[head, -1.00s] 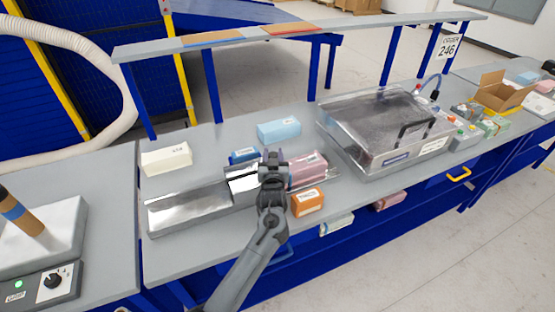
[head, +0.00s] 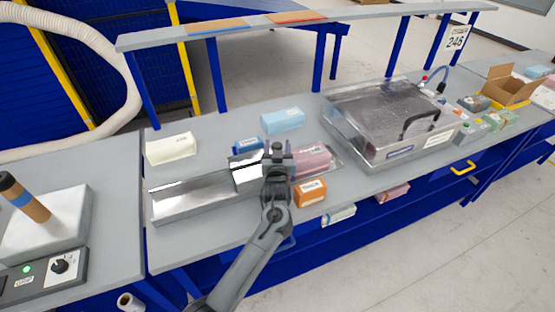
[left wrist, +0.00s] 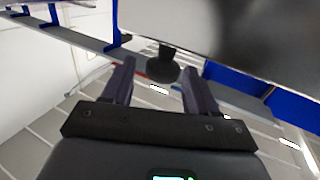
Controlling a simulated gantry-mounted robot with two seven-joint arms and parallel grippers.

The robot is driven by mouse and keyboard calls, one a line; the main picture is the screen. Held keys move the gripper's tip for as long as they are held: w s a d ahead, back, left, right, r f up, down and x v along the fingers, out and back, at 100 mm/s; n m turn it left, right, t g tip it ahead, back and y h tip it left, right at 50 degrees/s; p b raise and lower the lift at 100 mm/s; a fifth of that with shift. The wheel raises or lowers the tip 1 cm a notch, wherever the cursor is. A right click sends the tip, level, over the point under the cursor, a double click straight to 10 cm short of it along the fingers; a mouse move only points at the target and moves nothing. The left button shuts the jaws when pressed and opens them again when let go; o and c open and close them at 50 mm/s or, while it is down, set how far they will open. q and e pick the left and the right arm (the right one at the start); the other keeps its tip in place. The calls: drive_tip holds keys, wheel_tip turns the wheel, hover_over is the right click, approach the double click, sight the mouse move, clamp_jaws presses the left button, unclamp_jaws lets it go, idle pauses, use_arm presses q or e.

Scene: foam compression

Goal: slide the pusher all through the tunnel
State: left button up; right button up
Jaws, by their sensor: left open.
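The metal trough (head: 205,203) lies along the front left of the table. The short raised tunnel (head: 247,181) stands at its right end. A pink foam block (head: 314,160) lies just right of the tunnel. My left gripper (head: 279,153) is in front of the gap between tunnel and block, covering part of both. In the left wrist view its two fingers (left wrist: 158,82) are apart. A dark round knob (left wrist: 162,68) shows between the fingertips, below a shiny metal surface; I cannot tell whether it is the pusher's. The pusher is not clearly visible in the head view.
Cream (head: 171,149), light blue (head: 282,120), dark blue (head: 248,146) and orange (head: 310,193) blocks lie around the tunnel. A clear-lidded metal box (head: 390,122) stands to the right. A shelf (head: 240,33) spans the back.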

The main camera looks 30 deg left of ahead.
use_arm(q)
drive_tip(key=v, duration=0.9)
drive_tip(key=shift+s+p, duration=0.25)
drive_tip(key=shift+p, duration=0.2)
drive_tip(key=shift+d+r, duration=0.1)
